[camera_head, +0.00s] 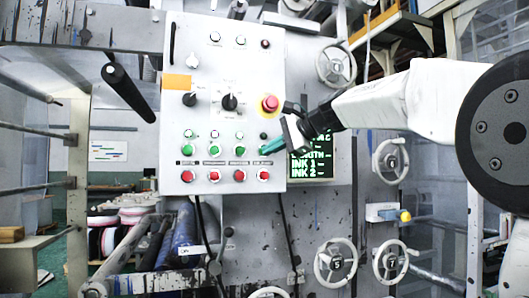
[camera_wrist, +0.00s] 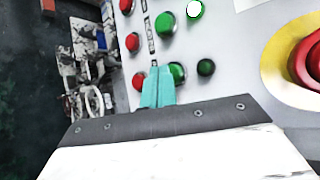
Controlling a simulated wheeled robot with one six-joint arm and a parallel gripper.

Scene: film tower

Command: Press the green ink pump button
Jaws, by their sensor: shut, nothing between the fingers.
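A pale control panel (camera_head: 225,70) carries a row of green buttons, with red buttons below and small lamps above. The panel's labels are too small to read, so I cannot tell which one is marked ink pump. My gripper (camera_head: 268,148) has teal fingers, shut and empty, at the right end of the green row, hiding the button there. In the wrist view the fingertips (camera_wrist: 160,70) overlap the left edge of a green button (camera_wrist: 177,72); I cannot tell whether they touch it. Another green button (camera_wrist: 166,22) lies above it in that view.
A red emergency button on a yellow disc (camera_head: 269,104) sits above my fingertips. A dark screen (camera_head: 312,160) with green text, including INK 1 and INK 2, stands right of the panel. Several handwheels (camera_head: 390,161) line the machine. Black cables (camera_head: 205,225) hang below the panel.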

